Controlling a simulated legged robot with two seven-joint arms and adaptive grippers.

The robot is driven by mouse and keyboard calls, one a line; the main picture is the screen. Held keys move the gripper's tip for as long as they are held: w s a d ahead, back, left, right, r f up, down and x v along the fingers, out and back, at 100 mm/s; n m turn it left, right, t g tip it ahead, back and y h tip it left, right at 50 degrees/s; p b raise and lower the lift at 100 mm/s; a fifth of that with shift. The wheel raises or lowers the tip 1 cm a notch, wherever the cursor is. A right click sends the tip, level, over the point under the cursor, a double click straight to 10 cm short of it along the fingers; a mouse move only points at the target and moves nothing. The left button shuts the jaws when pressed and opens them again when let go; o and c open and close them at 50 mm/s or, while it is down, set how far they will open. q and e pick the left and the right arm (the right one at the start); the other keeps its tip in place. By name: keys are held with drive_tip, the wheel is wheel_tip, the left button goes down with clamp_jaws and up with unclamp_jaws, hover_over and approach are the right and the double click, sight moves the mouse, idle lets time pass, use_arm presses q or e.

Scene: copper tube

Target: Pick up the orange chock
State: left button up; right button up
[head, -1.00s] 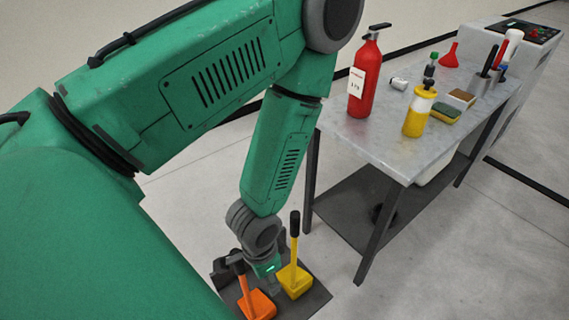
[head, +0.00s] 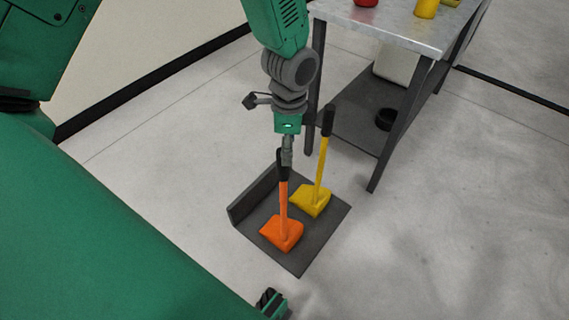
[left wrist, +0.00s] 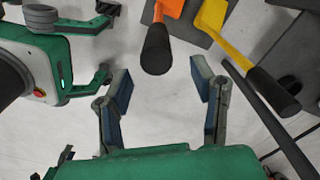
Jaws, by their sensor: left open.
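The orange chock (head: 282,232) stands on a dark tray (head: 310,248), its handle upright with a black grip on top. My left gripper (head: 287,157) hangs right at the top of that handle and overlaps it in the head view. In the left wrist view my left gripper (left wrist: 160,78) is open, fingers apart. The black grip end of the orange chock (left wrist: 157,48) lies across the gap, just ahead of the fingertips. Nothing shows between the pads, and I cannot tell contact.
A yellow chock (head: 311,200) with a black-topped handle stands on the tray, right of and behind the orange one. A metal table (head: 388,27) with dark legs and a low shelf stands behind right. The floor right of the tray is clear.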

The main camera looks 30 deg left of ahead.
sight(280, 163)
use_arm(q)
drive_tip(key=shift+f, duration=0.5)
drive_tip(key=f+b, duration=0.1)
drive_tip(key=a+f+b, duration=0.1)
drive_tip(key=f, duration=0.1)
drive_tip(key=f+b, duration=0.1)
drive_tip(key=shift+s+a+f, duration=0.4)
drive_tip(key=shift+f, duration=0.3)
drive_tip(key=shift+d+r, duration=0.15)
drive_tip(key=shift+d, duration=0.35)
drive_tip(key=shift+c, duration=1.1)
clamp_jaws()
drive_tip(key=shift+w+a, duration=0.1)
drive_tip(key=shift+a, duration=0.2)
